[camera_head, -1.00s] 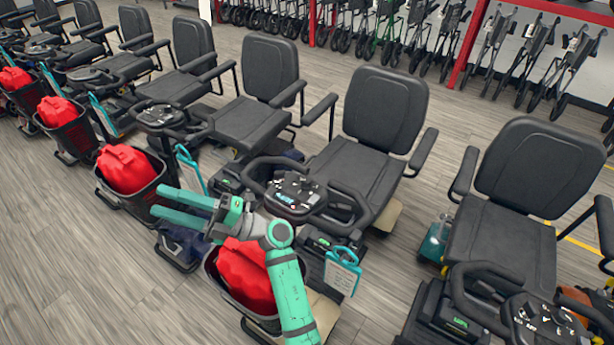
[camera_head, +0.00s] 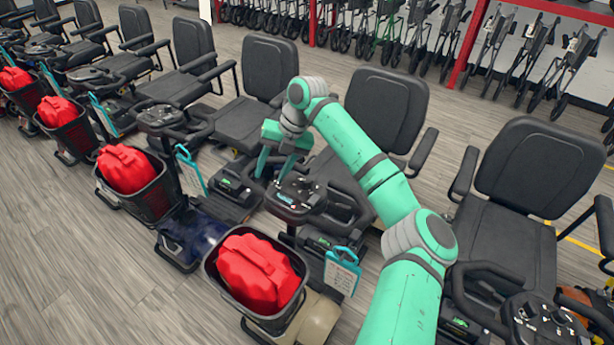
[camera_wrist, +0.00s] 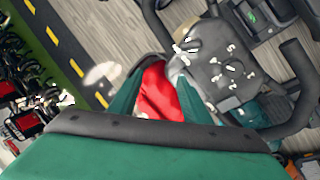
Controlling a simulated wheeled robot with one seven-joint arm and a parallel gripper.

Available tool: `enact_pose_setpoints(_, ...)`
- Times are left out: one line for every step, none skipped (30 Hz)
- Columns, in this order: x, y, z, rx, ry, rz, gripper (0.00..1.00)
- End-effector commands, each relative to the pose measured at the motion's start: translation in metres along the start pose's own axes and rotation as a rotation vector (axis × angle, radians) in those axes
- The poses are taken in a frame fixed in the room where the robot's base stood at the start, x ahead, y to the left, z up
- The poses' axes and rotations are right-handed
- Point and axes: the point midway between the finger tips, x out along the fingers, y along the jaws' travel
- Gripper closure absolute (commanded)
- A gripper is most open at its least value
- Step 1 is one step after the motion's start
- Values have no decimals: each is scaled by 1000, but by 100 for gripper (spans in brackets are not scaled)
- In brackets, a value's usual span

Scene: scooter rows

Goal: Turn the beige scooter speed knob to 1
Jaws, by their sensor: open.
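The scooter with beige bodywork (camera_head: 318,322) stands at the front middle, with a black seat behind it. Its dark control console (camera_head: 298,194) has light markings and small controls. The console also shows in the wrist view (camera_wrist: 222,68), inside the looped handlebar. My gripper (camera_head: 273,176) is open and empty, pointing down over the console's far left edge in the head view. In the wrist view its fingers (camera_wrist: 158,108) are apart, left of the console's middle.
A basket (camera_head: 222,290) with a red bag (camera_head: 260,272) sits at this scooter's front. A teal tag (camera_head: 342,270) hangs beside it. Other scooters stand in a row to the left, and one to the right (camera_head: 540,165). Open floor lies front left.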

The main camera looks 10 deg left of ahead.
Motion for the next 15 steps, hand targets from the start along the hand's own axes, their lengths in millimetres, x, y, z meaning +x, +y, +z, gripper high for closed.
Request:
enact_pose_setpoints(-20, -18, 8, 26, -18, -75, 56)
enact_pose_setpoints(-29, -28, 11, 42, -27, -113, 56)
enact_pose_setpoints(-40, -40, 14, 61, -36, -162, 56)
enact_pose_setpoints(-49, -47, 16, 73, -44, -193, 56)
enact_pose_setpoints(-56, -54, 18, 85, -49, -220, 56)
enact_pose_setpoints(-65, -62, 20, 101, -57, -253, 56)
enact_pose_setpoints(-71, -67, 21, 110, -61, -272, 56)
enact_pose_setpoints(-76, -70, 22, 118, -65, -288, 56)
enact_pose_setpoints(-81, -74, 22, 126, -69, -305, 56)
enact_pose_setpoints(-83, -77, 22, 131, -71, -315, 56)
enact_pose_setpoints(-85, -79, 23, 134, -72, -322, 56)
enact_pose_setpoints(-85, -81, 23, 137, -73, -328, 56)
enact_pose_setpoints(-84, -82, 23, 138, -73, -330, 56)
enact_pose_setpoints(-82, -83, 23, 139, -73, -330, 56)
enact_pose_setpoints(-78, -84, 23, 139, -72, -329, 56)
